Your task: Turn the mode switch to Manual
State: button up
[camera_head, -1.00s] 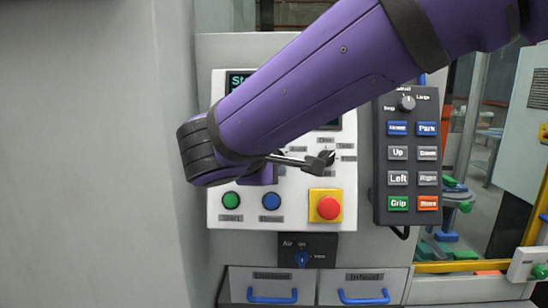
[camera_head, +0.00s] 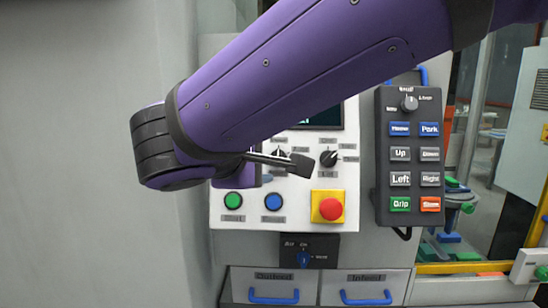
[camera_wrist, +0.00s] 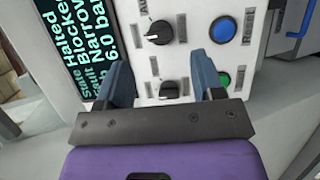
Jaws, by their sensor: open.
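The left knob (camera_head: 280,154) is partly hidden behind my gripper (camera_head: 297,164). The right knob (camera_head: 329,158) is clear of it. I see no clear contact with either knob.
Below the knobs are a green button (camera_head: 232,199), a blue button (camera_head: 273,201) and a red stop button (camera_head: 330,208) on yellow. A dark pendant (camera_head: 409,160) with a small knob hangs at right. A status screen (camera_wrist: 75,45) lies beside the fingers.

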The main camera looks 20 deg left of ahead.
jog(key=v, duration=0.4)
jog(key=shift+s+r, duration=0.1)
jog(key=shift+s, duration=0.1)
jog(key=w+d+f+m+g+h, duration=0.15)
jog(key=d+m+g, duration=0.25)
jog(key=d, duration=1.1)
jog(key=w+d+m+g+h, duration=0.1)
jog(key=w+d+m+g, duration=0.2)
jog(key=d, duration=1.1)
jog(key=s+d+f+m+g+y, duration=0.1)
jog(key=s+d+f+m+y, duration=0.1)
jog(key=s+d+m, duration=0.3)
jog(key=s+d+f+m+y, duration=0.3)
jog(key=s+d, duration=0.5)
jog(key=d, duration=0.4)
jog(key=f+m, duration=0.1)
jog(key=m, duration=0.1)
jog(key=shift+d+f+m+g, duration=0.25)
jog(key=shift+d+m+g, duration=0.15)
jog(key=shift+c, duration=0.4)
